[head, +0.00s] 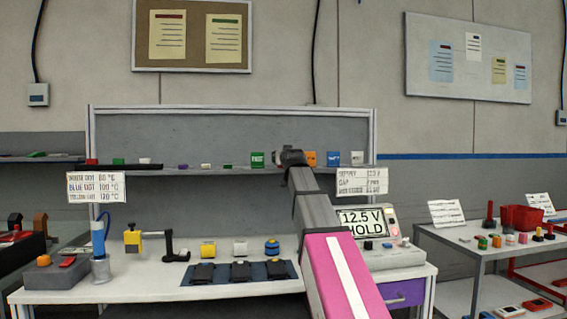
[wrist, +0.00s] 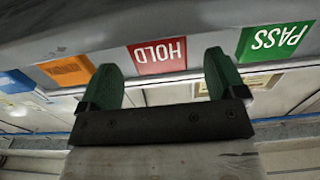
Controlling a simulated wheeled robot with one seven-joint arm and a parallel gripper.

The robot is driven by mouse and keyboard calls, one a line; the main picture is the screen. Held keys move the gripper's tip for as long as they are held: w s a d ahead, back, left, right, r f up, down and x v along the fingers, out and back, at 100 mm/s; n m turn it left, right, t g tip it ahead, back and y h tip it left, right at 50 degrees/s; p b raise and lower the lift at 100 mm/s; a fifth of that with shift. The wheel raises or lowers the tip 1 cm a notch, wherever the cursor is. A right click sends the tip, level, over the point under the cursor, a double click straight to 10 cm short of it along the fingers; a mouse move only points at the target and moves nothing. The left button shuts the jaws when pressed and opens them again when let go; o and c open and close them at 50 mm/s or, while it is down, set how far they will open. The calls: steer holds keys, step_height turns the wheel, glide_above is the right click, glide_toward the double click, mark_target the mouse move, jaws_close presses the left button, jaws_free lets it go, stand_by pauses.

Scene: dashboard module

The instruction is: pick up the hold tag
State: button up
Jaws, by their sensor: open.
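The hold tag (wrist: 158,55) is a red card with white letters, seen upside down in the wrist view on the edge of the grey shelf. My gripper (wrist: 162,65) is open, with one green finger to either side of the tag in the picture and nothing held between them. I cannot tell how far the fingertips are from the tag. In the head view my gripper (head: 290,157) is at the upper shelf, and my arm end hides the hold tag there.
The green pass tag (wrist: 272,38) and an orange tag (wrist: 67,70) flank the hold tag. In the head view a blue tag (head: 333,158) and a white tag (head: 357,157) stand farther right.

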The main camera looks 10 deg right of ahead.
steer(key=w, duration=0.2)
steer(key=w+r, duration=0.1)
steer(key=w, duration=0.1)
steer(key=shift+w+r, duration=0.1)
steer(key=shift+w, duration=0.55)
steer(key=c, duration=1)
